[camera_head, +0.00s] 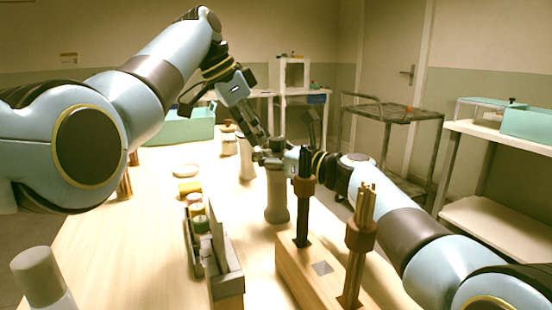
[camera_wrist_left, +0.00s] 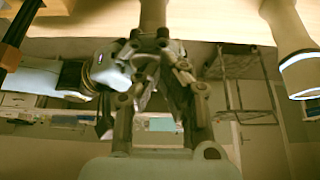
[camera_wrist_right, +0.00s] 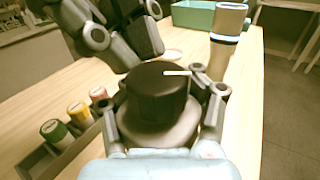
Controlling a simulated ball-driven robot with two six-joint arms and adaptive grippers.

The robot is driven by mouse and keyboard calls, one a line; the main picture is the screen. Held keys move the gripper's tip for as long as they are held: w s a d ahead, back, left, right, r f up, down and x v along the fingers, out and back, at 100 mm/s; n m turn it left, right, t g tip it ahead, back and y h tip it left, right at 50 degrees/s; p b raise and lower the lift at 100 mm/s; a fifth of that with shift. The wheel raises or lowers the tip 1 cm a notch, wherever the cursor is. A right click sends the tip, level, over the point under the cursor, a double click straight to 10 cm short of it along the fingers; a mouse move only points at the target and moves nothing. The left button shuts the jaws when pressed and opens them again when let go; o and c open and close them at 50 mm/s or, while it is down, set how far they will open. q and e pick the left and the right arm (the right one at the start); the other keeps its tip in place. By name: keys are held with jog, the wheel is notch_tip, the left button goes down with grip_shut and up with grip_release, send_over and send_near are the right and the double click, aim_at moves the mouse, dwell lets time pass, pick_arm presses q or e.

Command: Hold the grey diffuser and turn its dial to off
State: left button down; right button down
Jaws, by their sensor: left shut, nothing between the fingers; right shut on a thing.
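The grey diffuser (camera_head: 277,200) stands upright on the table, past the wooden block in the head view. Its dark round dial with a white pointer line shows in the right wrist view (camera_wrist_right: 158,84); the line points to the right there. My right gripper (camera_wrist_right: 165,105) is shut around the diffuser's upper part, just below the dial, one finger on each side. My left gripper (camera_head: 262,146) is shut and empty, close above and beside the diffuser's top. In the left wrist view its fingers (camera_wrist_left: 150,45) hide part of the diffuser (camera_wrist_left: 153,14). Contact with the dial cannot be told.
A wooden block (camera_head: 300,285) with reed bundles stands in front of the diffuser. A blue-ringed bottle (camera_wrist_right: 228,40) stands behind, and a teal crate (camera_head: 180,127) is at the far left. The table's left middle is mostly clear.

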pick_arm(q)
jog(key=shift+a, duration=0.1)
notch_tip(320, 180, up, 6)
jog(key=shift+a, duration=0.3)
dwell(0.5)
jog(key=shift+s+d+f, duration=0.25)
jog(key=shift+s+f, duration=0.1)
jog(key=shift+f, duration=0.65)
jog(key=shift+s+d+f, duration=0.2)
jog(key=shift+s+f, duration=0.2)
jog(key=shift+f, duration=0.6)
jog(key=shift+s+d+f, duration=0.25)
jog(key=shift+s+f, duration=0.1)
jog(key=shift+f, duration=0.65)
